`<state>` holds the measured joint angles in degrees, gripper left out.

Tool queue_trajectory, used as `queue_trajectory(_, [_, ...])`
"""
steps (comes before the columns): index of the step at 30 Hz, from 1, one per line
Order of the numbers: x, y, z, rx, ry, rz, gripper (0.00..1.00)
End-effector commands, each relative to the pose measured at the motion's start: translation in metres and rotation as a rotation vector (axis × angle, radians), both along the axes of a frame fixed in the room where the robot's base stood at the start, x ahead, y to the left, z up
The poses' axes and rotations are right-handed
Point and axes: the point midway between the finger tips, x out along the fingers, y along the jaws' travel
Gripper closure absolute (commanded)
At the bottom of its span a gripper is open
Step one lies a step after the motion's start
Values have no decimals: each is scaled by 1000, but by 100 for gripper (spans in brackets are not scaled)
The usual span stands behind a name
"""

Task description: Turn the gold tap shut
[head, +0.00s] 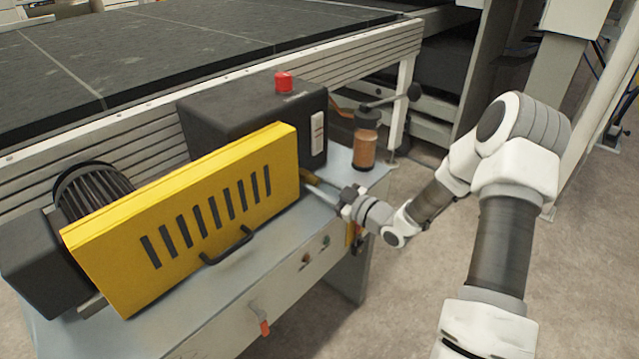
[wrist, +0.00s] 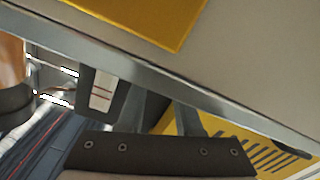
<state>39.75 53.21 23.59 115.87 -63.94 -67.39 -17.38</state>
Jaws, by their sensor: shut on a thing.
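In the wrist view the dark gripper body (wrist: 160,155) fills the bottom and the fingertips cannot be made out. A flat yellow surface shows at the top there, and I cannot tell what it is.
A yellow slotted guard (head: 190,215) with a black handle stands left of my gripper. Behind it is a black box (head: 255,115) with a red button (head: 284,82). A copper-coloured jar (head: 365,140) stands behind my gripper. The floor right of the bench is open.

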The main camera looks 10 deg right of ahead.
Motion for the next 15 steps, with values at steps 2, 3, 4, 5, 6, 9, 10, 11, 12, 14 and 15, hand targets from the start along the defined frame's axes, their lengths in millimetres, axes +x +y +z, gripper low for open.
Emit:
queue_trajectory(2, [0,-1,2,41,30,-1,100])
queue_trajectory(3, [0,0,2,65,48,-1,100])
queue_trajectory(4, [0,-1,2,84,62,-1,100])
queue_trajectory(5, [0,0,2,104,76,-1,100])
queue_trajectory(6, [0,-1,2,132,97,-1,100])
queue_trajectory(9, [0,0,2,208,152,0,100])
queue_trajectory(10, [0,0,2,232,169,0,100])
queue_trajectory(11, [0,0,2,254,186,0,100])
queue_trajectory(12, [0,0,2,285,208,0,100])
queue_trajectory(14, [-1,0,2,332,242,0,100])
queue_trajectory(15, [0,0,2,363,265,0,100])
